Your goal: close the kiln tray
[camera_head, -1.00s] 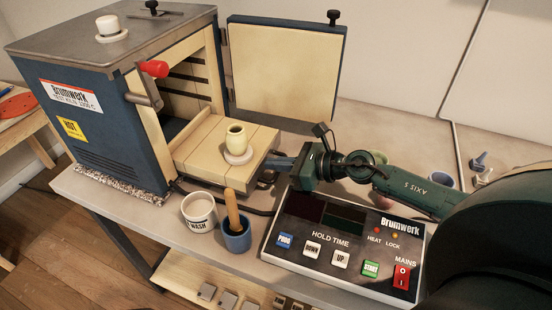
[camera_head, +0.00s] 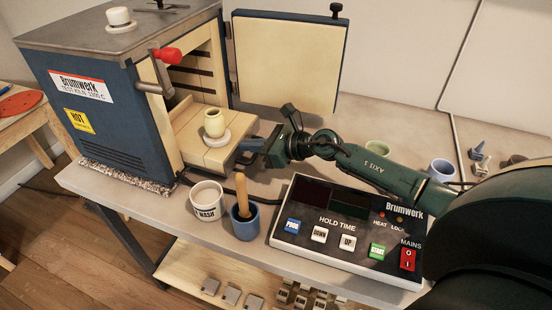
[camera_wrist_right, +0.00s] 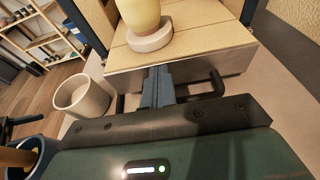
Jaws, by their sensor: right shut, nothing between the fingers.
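The kiln tray (camera_head: 187,128) is a cream slab that sticks part way out of the blue kiln's open front. It also shows in the wrist view (camera_wrist_right: 200,45). A small cream pot (camera_head: 213,121) stands upright on a white disc (camera_head: 217,139) on it. My right gripper (camera_head: 250,146) is shut and empty, with its fingers pointing at the tray's front. In the wrist view, the right fingertips (camera_wrist_right: 158,76) are at the tray's front face, beside a dark handle (camera_wrist_right: 213,86); exact contact is hard to tell. My left gripper is not in view.
The kiln door (camera_head: 285,62) stands open behind the tray. A white WASH cup (camera_head: 207,200) and a blue cup with a wooden-handled tool (camera_head: 246,222) stand in front of it. The control panel (camera_head: 345,225) lies below my right arm. Small cones (camera_head: 478,152) are at right.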

